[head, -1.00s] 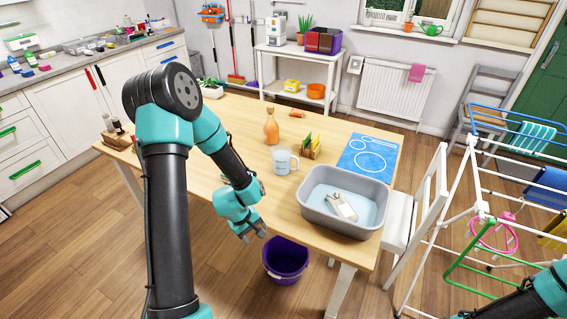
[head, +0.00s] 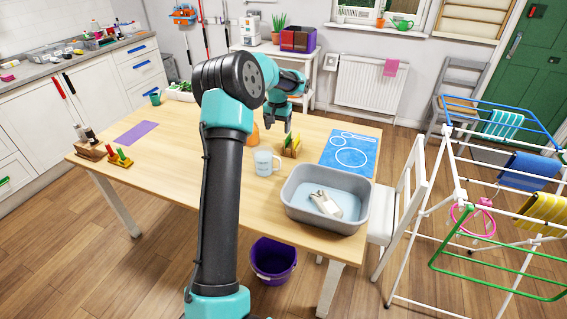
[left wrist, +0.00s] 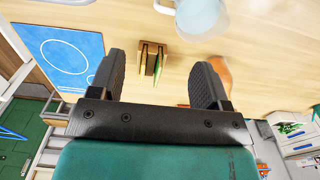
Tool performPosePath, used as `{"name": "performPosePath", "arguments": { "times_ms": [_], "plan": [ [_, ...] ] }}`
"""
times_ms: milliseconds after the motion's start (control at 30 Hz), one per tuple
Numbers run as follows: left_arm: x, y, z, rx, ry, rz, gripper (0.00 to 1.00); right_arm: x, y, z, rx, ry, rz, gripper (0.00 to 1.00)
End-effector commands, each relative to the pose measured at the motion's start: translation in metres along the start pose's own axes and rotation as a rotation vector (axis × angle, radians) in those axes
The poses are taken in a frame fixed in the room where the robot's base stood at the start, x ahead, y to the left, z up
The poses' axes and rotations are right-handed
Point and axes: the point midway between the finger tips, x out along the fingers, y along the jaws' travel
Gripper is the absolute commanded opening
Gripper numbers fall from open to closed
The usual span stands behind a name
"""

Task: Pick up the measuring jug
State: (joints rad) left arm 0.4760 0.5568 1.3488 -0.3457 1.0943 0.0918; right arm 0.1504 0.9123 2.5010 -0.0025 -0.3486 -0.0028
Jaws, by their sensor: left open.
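The measuring jug (head: 264,162) is pale, clear-sided and handled. It stands upright on the wooden table, left of the grey basin. In the left wrist view the jug (left wrist: 202,14) is cut off by the top edge. My left gripper (head: 279,118) is open and empty above the table, farther back than the jug and not touching it. In the left wrist view its two fingers (left wrist: 160,62) are spread, with the jug beyond them. My right gripper is out of view.
A small wooden rack (head: 291,147) stands right of the jug; an orange bottle (head: 253,135) is partly hidden behind my arm. The grey basin (head: 300,214) holds water and a pale object. A blue mat (head: 340,165) lies behind it. The table left of my arm is mostly clear.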

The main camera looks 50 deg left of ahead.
Motion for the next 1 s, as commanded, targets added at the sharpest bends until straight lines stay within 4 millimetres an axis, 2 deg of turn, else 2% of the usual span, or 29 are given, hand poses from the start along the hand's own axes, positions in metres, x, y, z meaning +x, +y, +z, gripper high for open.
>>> {"name": "performPosePath", "arguments": {
  "times_ms": [300,467,1000],
  "plan": [
    [-0.002,-0.002,-0.001,0.003,-0.002,-0.005,0.7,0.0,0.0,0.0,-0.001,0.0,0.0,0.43],
    [0.006,-0.002,0.0,0.003,-0.004,-0.004,0.7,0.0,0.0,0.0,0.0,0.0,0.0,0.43],
    [0.093,-0.002,0.0,0.003,-0.004,-0.004,0.7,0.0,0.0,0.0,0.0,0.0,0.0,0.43]
  ]
}}
